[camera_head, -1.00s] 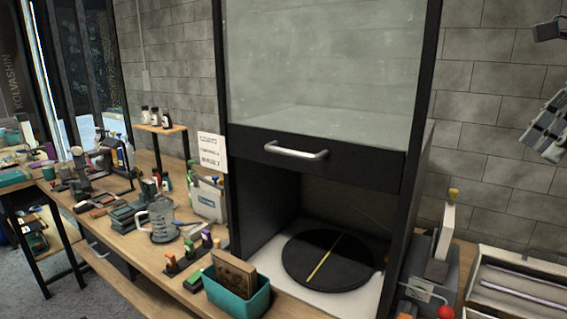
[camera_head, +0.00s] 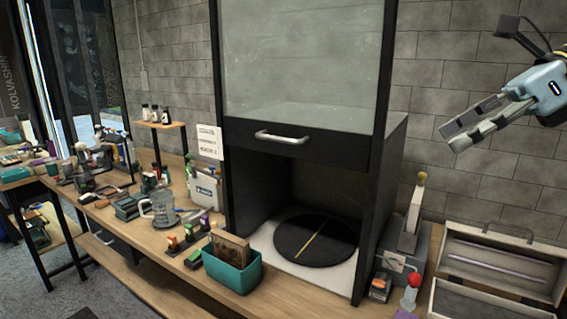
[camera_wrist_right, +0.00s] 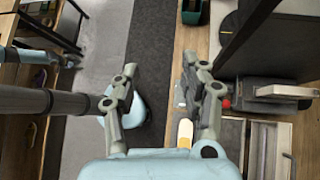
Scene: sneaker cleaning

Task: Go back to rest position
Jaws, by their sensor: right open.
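My right gripper (camera_head: 462,136) is raised in the air at the upper right of the head view, in front of the grey block wall. Its two fingers are apart and nothing is between them. In the right wrist view the same gripper (camera_wrist_right: 160,75) is spread open and empty, with the floor and the bench edge below it. My left gripper is not in the head view.
A black cabinet (camera_head: 220,180) with a raised glass front and a round black turntable (camera_head: 290,246) stands mid-bench. A teal bin (camera_head: 240,277), a glass jug (camera_head: 161,205) and bottles are left of it. An open case (camera_head: 460,296) lies at right.

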